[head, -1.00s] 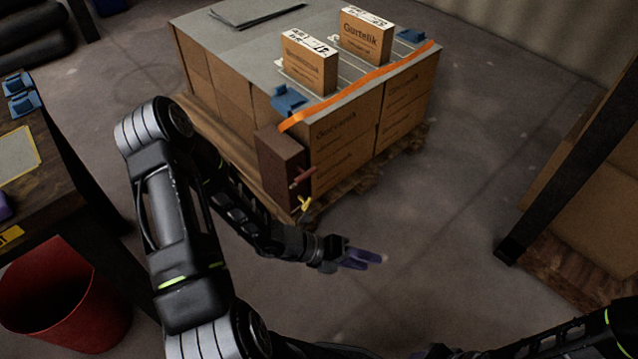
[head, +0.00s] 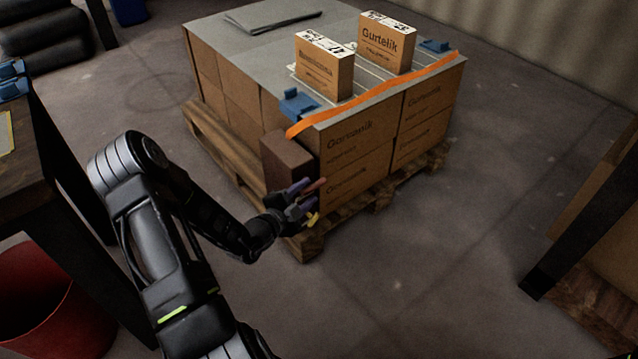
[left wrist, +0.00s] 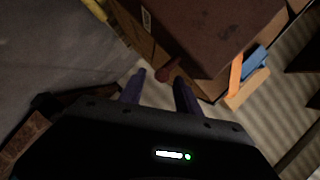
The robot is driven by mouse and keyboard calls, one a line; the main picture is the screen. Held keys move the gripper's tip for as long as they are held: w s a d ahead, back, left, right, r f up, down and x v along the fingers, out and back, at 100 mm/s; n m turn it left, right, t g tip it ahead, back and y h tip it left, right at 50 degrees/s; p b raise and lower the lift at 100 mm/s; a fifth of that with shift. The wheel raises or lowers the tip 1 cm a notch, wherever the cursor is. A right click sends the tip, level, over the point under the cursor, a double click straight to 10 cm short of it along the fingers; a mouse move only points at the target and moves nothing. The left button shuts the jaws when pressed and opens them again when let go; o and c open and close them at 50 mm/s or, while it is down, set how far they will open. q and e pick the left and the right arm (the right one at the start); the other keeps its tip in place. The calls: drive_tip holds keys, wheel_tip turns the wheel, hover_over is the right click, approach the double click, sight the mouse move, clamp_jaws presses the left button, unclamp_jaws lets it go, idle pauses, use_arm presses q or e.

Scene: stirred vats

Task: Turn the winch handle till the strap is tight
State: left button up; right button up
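The winch (head: 286,160) is a dark brown box at the near corner of the stacked load; it is large in the left wrist view (left wrist: 215,30). Its reddish-brown handle (head: 317,185) sticks out at the front. In the left wrist view the handle (left wrist: 168,70) shows between and just beyond the fingertips. My left gripper (head: 302,194) is open, its purple fingers at the handle; I cannot tell whether they touch it. A yellow lever (head: 312,218) sits below. The orange strap (head: 370,95) runs along the load's top edge. My right gripper is not in view.
The load of cartons (head: 345,165) stands on a wooden pallet (head: 345,220). Two small boxes (head: 325,70) (head: 387,42) and blue clips (head: 298,103) lie on top. A dark table (head: 30,170) and red bin (head: 45,300) are left, a dark post (head: 580,210) right. Floor in front is clear.

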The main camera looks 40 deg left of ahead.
sight(319, 184)
use_arm(q)
drive_tip(key=b+x, duration=0.2)
drive_tip(key=x, duration=0.3)
drive_tip(key=shift+w+f, duration=0.15)
drive_tip(key=shift+f, duration=0.05)
drive_tip(key=shift+w+b, duration=0.3)
drive_tip(key=shift+w, duration=0.35)
drive_tip(key=shift+c, duration=0.6)
drive_tip(key=c, duration=0.5)
drive_tip(key=shift+s+f, duration=0.1)
clamp_jaws()
drive_tip(key=shift+d, duration=0.1)
